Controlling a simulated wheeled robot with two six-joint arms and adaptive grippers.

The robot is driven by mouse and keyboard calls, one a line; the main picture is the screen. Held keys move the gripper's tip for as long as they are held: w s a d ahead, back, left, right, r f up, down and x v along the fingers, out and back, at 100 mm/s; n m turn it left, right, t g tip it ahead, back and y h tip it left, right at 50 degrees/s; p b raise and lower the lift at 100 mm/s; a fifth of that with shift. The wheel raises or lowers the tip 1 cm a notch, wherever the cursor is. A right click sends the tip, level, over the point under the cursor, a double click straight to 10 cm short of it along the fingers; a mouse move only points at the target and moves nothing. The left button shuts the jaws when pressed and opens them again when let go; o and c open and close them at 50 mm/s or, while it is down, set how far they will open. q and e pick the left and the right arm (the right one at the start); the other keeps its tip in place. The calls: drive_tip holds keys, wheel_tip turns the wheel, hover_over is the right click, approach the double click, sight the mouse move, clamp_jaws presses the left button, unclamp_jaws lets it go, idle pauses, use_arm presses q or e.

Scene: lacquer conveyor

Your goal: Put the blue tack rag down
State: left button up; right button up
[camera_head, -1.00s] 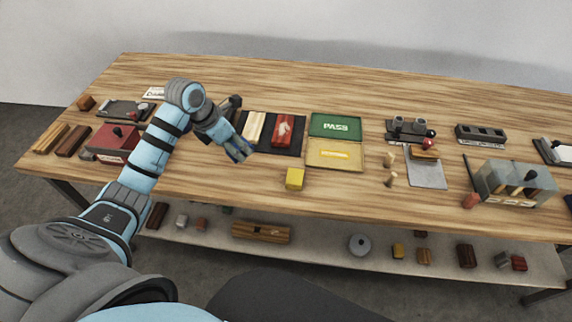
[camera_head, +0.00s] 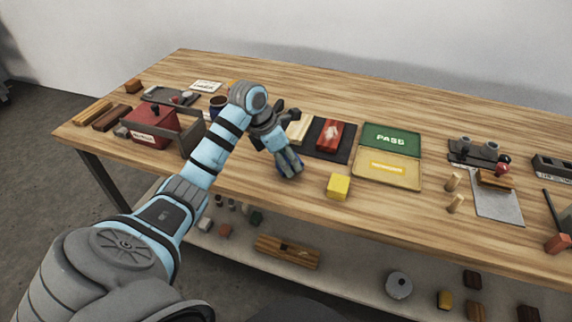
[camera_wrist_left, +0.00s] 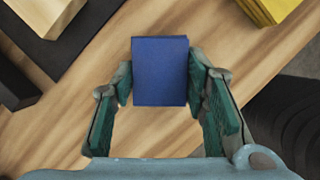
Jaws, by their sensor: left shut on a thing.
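The blue tack rag (camera_wrist_left: 160,72) shows as a flat dark blue block in the left wrist view, between the fingers of my left gripper (camera_wrist_left: 160,85). The fingers press on its two sides. In the head view my left gripper (camera_head: 289,170) is over the front part of the wooden table, left of the yellow block (camera_head: 338,186). There the rag is mostly hidden by the fingers. I cannot tell whether the rag touches the table top. My right gripper is not in view.
A black mat (camera_head: 343,151) with a red block (camera_head: 329,135) lies just behind the gripper. A green PASS panel (camera_head: 391,138) and yellow tray (camera_head: 388,170) are to the right. A red box (camera_head: 153,130) stands left. Bare wood (camera_head: 235,185) surrounds the gripper.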

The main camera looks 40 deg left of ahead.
use_arm(q)
drive_tip(key=shift+a+f, duration=0.1)
drive_tip(key=shift+f, duration=0.55)
drive_tip(key=shift+f, duration=0.1)
drive_tip(key=o, duration=1)
drive_tip(key=shift+o, duration=0.5)
drive_tip(key=shift+r, duration=0.4)
drive_tip(key=p+v, duration=0.1)
drive_tip(key=v, duration=1)
drive_tip(key=shift+r+p, duration=0.2)
drive_tip(key=shift+p, duration=0.15)
